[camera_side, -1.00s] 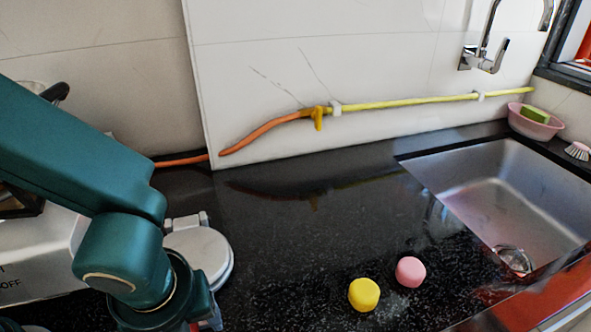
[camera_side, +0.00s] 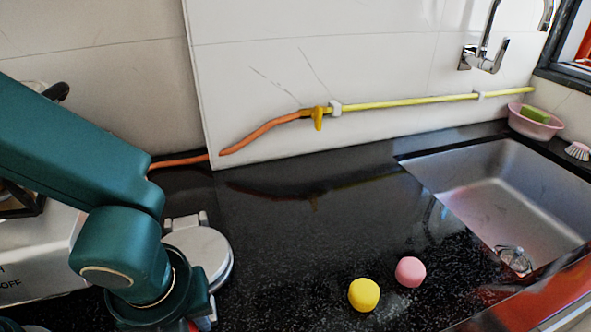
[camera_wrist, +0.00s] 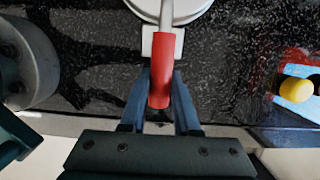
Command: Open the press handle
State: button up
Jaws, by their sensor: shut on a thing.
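The press is a pale round-topped thing (camera_side: 205,248) on the black counter, just right of my arm in the side view. Part of its round body (camera_wrist: 180,8) shows at the top of the wrist view. Its red handle (camera_wrist: 161,88) points down toward me from a white block. My gripper (camera_wrist: 161,74) is shut on the red handle, with a dark blue finger on each side. In the side view my arm hides most of the handle and gripper. I cannot tell how far the handle is raised.
The sink (camera_side: 500,195) is farther right. A stove-like metal unit (camera_side: 35,260) is at left. Counter between press and sink is mostly clear.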

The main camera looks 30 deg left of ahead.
jog(key=shift+w+a+r, duration=0.15)
jog(key=shift+r, duration=0.65)
jog(key=shift+w+a+r, duration=0.15)
jog(key=shift+r, duration=0.6)
jog(key=shift+w+a+r, duration=0.15)
jog(key=shift+r, duration=0.4)
jog(key=shift+w+a+r, duration=0.15)
jog(key=shift+r, duration=0.4)
jog(key=shift+w+a+r, duration=0.15)
jog(key=shift+r, duration=0.4)
jog(key=shift+w+a+r, duration=0.25)
jog(key=shift+r, duration=0.25)
jog(key=shift+w+a+r, duration=0.2)
jog(key=shift+r, duration=0.35)
jog(key=shift+w+a+r, duration=0.25)
jog(key=shift+r, duration=0.25)
